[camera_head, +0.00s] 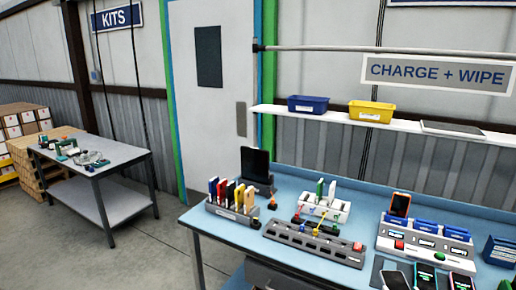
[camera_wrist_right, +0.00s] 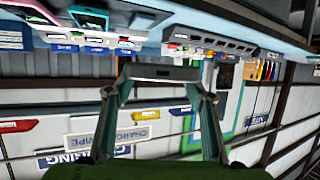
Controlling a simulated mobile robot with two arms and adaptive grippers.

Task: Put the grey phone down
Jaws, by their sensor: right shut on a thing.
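My right gripper (camera_wrist_right: 160,84) shows in the right wrist view, which is upside down. Its fingers are shut on a flat grey slab, the grey phone (camera_wrist_right: 158,72), seen nearly edge-on between the fingertips. Its screen cannot be made out. The phone is held clear of the table in this view. Neither gripper shows in the head view, and my left gripper is in no view.
The blue table (camera_head: 225,228) holds a grey slotted rack (camera_head: 312,243), a charging dock (camera_head: 425,243) with an orange phone (camera_head: 399,204), and a dark-screened phone (camera_head: 395,280) beside other phones at the front right. A black tablet (camera_head: 257,167) stands behind. Some blue surface is bare.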

